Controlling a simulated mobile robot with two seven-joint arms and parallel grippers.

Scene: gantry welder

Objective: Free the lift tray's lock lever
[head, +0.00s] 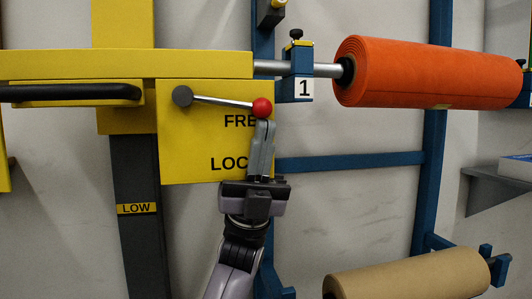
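The lock lever (222,101) is a thin metal rod on the yellow plate of the lift tray (178,145). It runs from a dark round pivot (182,97) rightward and slightly down to a red ball knob (262,108). The knob is at the height of the partly covered "FRE" lettering, above the "LOC" lettering. My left gripper (263,124) comes up from below, its grey fingertips at the knob's underside and its fingers covering the ends of both words. The fingers look close together, but whether they grip the knob is unclear. My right gripper is out of view.
A black handle (70,92) is on the tray's left. An orange roll (430,73) sits on a shaft by a blue bracket marked 1 (303,88). A brown roll (408,275) is lower right. A dark column (135,237) carries a LOW label.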

